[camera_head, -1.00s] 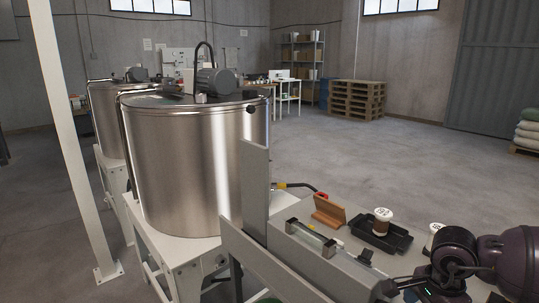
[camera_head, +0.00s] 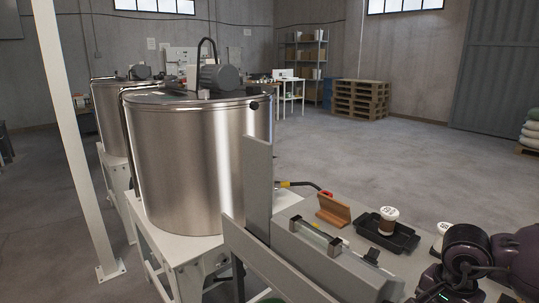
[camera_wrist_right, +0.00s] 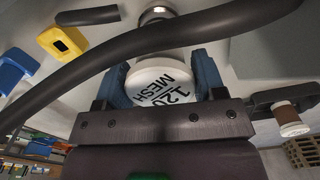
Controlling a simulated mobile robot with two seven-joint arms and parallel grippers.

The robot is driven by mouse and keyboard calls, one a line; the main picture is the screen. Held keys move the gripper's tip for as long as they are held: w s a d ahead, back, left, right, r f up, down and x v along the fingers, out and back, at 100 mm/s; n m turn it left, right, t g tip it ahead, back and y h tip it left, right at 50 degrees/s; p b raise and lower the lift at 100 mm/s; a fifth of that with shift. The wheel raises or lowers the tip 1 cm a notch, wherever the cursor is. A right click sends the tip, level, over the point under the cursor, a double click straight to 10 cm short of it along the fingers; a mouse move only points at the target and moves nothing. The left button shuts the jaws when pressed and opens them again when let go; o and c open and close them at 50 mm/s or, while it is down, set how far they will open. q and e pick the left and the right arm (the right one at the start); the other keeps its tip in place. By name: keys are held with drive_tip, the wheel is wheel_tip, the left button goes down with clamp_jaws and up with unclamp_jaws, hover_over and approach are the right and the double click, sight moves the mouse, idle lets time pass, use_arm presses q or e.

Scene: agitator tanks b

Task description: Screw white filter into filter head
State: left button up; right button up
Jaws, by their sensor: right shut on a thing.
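In the right wrist view, a white filter cap (camera_wrist_right: 160,86) marked "120 MESH" sits between the blue fingers of my right gripper (camera_wrist_right: 163,72). The gripper is shut on this white filter. A round metal fitting (camera_wrist_right: 156,13) lies just beyond the cap; I cannot tell whether it is the filter head or whether the filter touches it. A thick black hose crosses in front and hides part of the filter. In the head view my right arm is at the lower right, and its fingers are not clearly seen. My left gripper is not in view.
A black tray (camera_head: 404,244) holds a brown filter with a white cap (camera_head: 388,221). An orange-brown block (camera_head: 333,211) and a glass-tubed fixture (camera_head: 316,238) are beside it. A large steel tank (camera_head: 197,165) stands left. Yellow (camera_wrist_right: 62,42) and blue (camera_wrist_right: 12,72) parts are near the wrist.

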drive_tip(key=c, duration=0.6)
drive_tip(key=shift+f, duration=0.1)
drive_tip(key=m, duration=0.2)
drive_tip(key=shift+m+p, duration=0.3)
drive_tip(key=shift+p, duration=0.1)
drive_tip(key=m+p, duration=0.1)
drive_tip(key=m, duration=0.3)
drive_tip(key=m+p, duration=0.1)
drive_tip(key=m, duration=0.3)
drive_tip(key=shift+p, duration=0.35)
drive_tip(key=shift+m, duration=0.4)
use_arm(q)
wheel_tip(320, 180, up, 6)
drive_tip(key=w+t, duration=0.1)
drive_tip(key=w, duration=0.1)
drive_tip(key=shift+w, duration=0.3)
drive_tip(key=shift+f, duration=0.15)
